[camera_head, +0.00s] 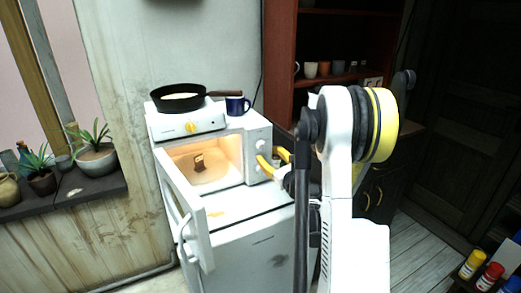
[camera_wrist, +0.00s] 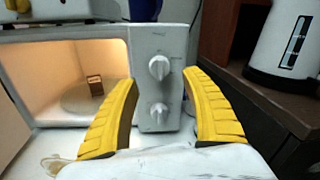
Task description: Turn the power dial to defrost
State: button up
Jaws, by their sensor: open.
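The white microwave (camera_head: 258,133) stands open with its lit cavity showing. Its control panel (camera_wrist: 148,38) is right of the cavity and carries two white knobs, an upper dial (camera_wrist: 159,67) and a lower dial (camera_wrist: 158,112). The panel markings are too blurred to read, so I cannot tell which is the power dial or where defrost lies. My gripper (camera_head: 272,160) is in front of the panel. In the wrist view my gripper (camera_wrist: 160,80) is open, its yellow fingers on either side of the dials, with no clear contact.
The microwave door (camera_head: 182,212) hangs open to the left. A small brown item (camera_wrist: 95,85) sits inside. A hot plate (camera_head: 180,122) with a frying pan (camera_head: 180,97) and a blue mug (camera_head: 236,106) are on top. A white kettle (camera_wrist: 285,45) stands right on a dark counter.

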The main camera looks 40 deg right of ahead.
aim_at(264, 148)
jog(key=b+x, duration=0.1)
jog(key=x, duration=0.5)
jog(key=shift+w+d, duration=0.15)
jog(key=shift+w, duration=0.25)
jog(key=shift+c, duration=0.5)
jog(key=c, duration=1.1)
